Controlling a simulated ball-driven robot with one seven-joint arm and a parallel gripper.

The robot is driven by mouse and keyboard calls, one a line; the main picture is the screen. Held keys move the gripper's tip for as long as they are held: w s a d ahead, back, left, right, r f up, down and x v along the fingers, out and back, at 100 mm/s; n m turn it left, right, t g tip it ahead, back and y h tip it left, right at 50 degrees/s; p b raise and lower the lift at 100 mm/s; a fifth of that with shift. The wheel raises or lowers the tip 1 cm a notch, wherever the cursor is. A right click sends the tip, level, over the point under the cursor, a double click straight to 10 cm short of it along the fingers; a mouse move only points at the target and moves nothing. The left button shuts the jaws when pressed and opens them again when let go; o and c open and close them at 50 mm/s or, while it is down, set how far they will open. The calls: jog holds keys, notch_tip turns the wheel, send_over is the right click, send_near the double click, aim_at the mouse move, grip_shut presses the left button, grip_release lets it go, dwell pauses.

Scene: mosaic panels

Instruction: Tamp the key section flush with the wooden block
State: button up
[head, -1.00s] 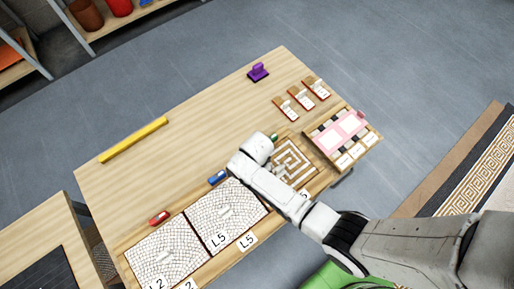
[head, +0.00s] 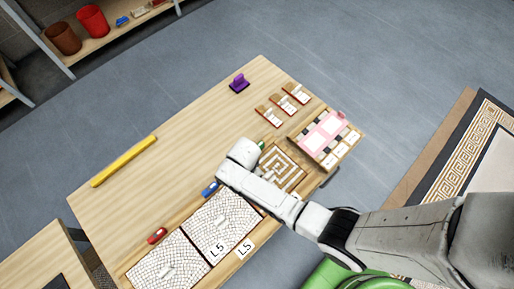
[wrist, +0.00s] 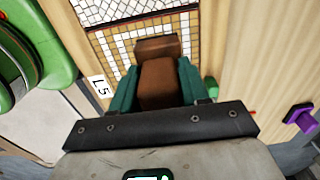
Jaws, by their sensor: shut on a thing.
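My gripper (wrist: 158,78) has teal fingers shut on a brown wooden block (wrist: 158,88) in the wrist view. The block is over the edge of the tan and white key section (wrist: 185,22); whether it touches the section cannot be told. In the head view the key section (head: 284,164), a square panel with a maze-like pattern, lies on the table beside my arm's end. My arm hides part of the section there, and the fingers and block are not clear in that view.
White mosaic panels (head: 224,222) lie left of the key section on the wooden table (head: 170,175). A pink-lined tray (head: 345,155) stands to the right. A purple tool (head: 239,84), a yellow bar (head: 123,161), and red (head: 157,235) and blue (head: 210,188) objects lie around. The table's back middle is clear.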

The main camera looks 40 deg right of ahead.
jog(key=shift+f, duration=0.15)
dwell(0.4)
jog(key=shift+f+b, duration=2.45)
jog(key=shift+f, duration=0.3)
jog(key=shift+f+b, duration=0.4)
jog(key=shift+f, duration=0.35)
dwell(1.0)
jog(key=shift+r, duration=0.1)
notch_tip(320, 180, up, 7)
jog(key=p, duration=0.7)
dwell(1.1)
